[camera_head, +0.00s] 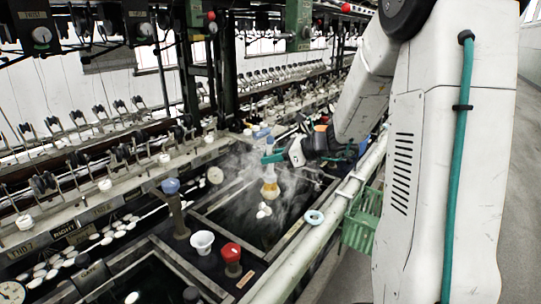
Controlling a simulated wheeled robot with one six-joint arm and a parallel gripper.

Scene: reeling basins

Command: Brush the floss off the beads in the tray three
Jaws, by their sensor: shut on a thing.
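My gripper (273,158) reaches in from the right over a steaming dark basin (240,215). Its teal fingers are shut on an upright brush (270,188), whose pale, yellowish lower end hangs down over the basin. A few white beads (264,210) sit in the basin just below the brush; steam blurs this spot. I cannot tell whether the brush touches them, and no floss can be made out. No label for tray three is readable here.
A red-topped knob (231,252), a white cup (202,242) and a blue-topped post (171,188) stand left of the basin. A pale blue ring (314,217) lies on the front rail. A green basket (362,220) hangs outside it. White beads (45,268) lie at left.

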